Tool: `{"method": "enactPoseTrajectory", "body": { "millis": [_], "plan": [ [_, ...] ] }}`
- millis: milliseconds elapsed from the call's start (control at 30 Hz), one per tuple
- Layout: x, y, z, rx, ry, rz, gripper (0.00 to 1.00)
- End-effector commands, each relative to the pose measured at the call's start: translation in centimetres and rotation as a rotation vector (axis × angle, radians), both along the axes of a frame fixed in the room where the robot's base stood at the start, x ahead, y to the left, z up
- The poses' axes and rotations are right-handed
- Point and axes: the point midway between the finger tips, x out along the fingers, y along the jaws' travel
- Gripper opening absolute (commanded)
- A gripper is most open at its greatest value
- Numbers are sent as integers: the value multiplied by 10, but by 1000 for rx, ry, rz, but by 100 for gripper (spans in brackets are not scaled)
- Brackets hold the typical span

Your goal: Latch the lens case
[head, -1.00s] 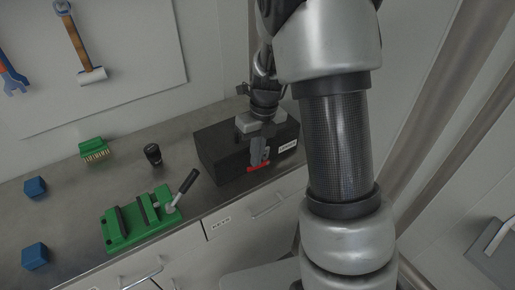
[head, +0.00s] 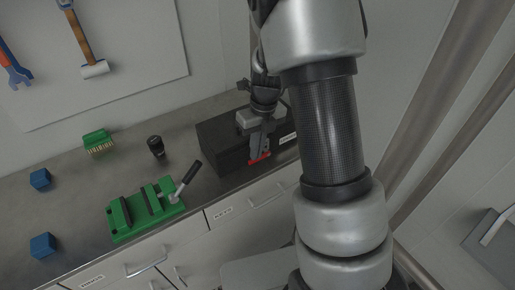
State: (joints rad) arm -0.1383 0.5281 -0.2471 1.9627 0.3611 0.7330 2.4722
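The lens case is a black box (head: 220,148) with a white label on its front, standing on the grey workbench at the centre of the head view. Its lid appears closed. A red latch (head: 260,157) shows on its front face. My gripper (head: 257,150) points down in front of the case, with its fingertips at the red latch. The fingers overlap in this view, so I cannot tell whether they are open or shut, or whether they touch the latch. My arm hides the right end of the case.
A green vise (head: 128,217) with a black-gripped lever stands left of the case on the workbench (head: 75,200). Drawers are below the bench edge.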

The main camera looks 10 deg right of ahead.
Motion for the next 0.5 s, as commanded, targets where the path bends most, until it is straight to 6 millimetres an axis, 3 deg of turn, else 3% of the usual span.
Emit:
{"method": "enactPoseTrajectory", "body": {
  "millis": [33,500],
  "plan": [
    [-8,6,-8,6,23,7,0],
    [-6,3,12,4,18,5,0]
  ]
}}
